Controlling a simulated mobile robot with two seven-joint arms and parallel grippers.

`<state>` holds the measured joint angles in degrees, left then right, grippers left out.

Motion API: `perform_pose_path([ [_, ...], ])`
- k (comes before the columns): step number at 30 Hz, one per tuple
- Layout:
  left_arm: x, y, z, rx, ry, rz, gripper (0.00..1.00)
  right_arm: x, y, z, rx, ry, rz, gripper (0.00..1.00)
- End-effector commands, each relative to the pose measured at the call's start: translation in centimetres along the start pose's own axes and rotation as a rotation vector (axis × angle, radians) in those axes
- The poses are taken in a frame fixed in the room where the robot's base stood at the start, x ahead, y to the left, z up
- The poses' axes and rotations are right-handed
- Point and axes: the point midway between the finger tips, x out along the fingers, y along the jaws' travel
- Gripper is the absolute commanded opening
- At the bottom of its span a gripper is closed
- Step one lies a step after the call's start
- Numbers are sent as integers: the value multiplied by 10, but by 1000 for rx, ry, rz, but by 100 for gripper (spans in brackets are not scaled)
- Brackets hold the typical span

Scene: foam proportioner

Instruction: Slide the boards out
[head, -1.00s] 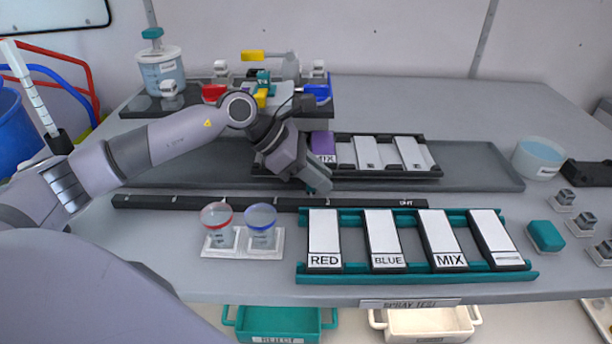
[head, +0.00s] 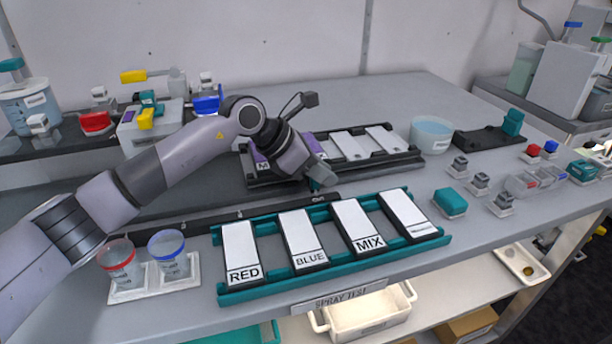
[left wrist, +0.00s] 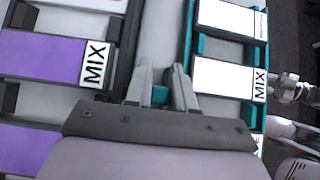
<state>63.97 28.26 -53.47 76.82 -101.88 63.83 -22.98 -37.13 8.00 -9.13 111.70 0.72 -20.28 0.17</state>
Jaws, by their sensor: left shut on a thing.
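The front teal rack (head: 300,283) holds several white boards in a row: the RED board (head: 239,248), the BLUE board (head: 299,236), the MIX board (head: 355,222) and one with small print (head: 407,210). The back black rack (head: 400,165) holds purple boards (head: 316,146) at its left and white boards (head: 350,145) at its right. My left gripper (head: 322,180) is between the two racks, above the table. In the left wrist view, its fingers (left wrist: 160,93) are shut on a small teal piece (left wrist: 159,95), mostly hidden. A purple MIX board (left wrist: 55,58) lies left of them.
Two cups (head: 118,262) stand in a white holder at the front left. A dark bar (head: 210,229) lies between the racks. A teal block (head: 450,203) and small blocks sit right of the front rack. A bowl (head: 431,134) stands behind. An arm part (left wrist: 289,88) shows at the right edge.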

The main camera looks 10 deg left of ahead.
Motion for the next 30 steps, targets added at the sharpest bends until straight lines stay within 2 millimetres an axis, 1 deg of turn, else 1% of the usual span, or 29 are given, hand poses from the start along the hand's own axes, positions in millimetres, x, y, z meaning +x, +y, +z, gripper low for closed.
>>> perform_pose_path([
  [3,3,-1,4,1,-6,0,0,0,0,1,0,-1,0,43],
  [12,3,-1,6,3,-10,1,0,0,0,1,0,-1,0,43],
  [13,3,-1,6,3,-10,1,27,0,0,1,0,-1,0,43],
  [15,3,-1,6,3,-10,1,45,0,0,1,0,-2,-1,43],
  [23,2,0,4,1,-5,1,45,0,0,2,0,-2,0,43],
  [25,0,0,4,2,-5,1,45,0,0,2,0,-2,0,43],
  [28,-11,1,3,3,-6,4,45,2,0,4,0,-2,0,43],
  [30,-23,1,3,5,-6,5,45,3,0,5,0,-2,0,43],
])
